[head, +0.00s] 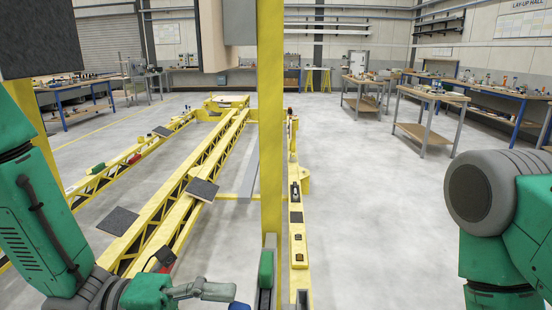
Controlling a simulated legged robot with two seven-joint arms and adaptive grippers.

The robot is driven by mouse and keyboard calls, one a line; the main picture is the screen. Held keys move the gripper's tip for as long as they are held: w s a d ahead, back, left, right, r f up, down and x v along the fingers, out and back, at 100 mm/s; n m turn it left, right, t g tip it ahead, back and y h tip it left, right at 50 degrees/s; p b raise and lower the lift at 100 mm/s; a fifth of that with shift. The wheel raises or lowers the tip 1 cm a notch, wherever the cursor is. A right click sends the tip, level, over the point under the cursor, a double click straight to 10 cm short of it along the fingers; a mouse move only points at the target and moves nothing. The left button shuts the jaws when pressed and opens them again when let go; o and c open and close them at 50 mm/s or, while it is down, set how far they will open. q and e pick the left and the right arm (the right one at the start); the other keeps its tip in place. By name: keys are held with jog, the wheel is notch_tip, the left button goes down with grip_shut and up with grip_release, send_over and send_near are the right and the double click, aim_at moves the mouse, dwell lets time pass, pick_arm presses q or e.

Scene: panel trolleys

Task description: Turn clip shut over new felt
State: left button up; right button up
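A yellow rail (293,155) runs away from me just right of centre. Small dark fittings sit on its top: a clip-like black one (295,190), a dark pad that looks like felt (296,217), and blocks nearer me. I cannot tell whether any clip is turned shut. A green-topped grey part (266,268) stands at the foot of the yellow post. My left gripper (215,291) reaches in at the bottom, left of that part and apart from it. Its fingers overlap, so its opening is unclear. My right arm is at the right edge; its gripper is out of view.
A yellow upright post (270,110) blocks the centre. A blue object (239,306) shows at the bottom edge. The floor right of the rail is clear up to a trolley (425,137).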

pick_arm(q)
jog(key=shift+c, duration=0.4)
jog(key=c, duration=0.9)
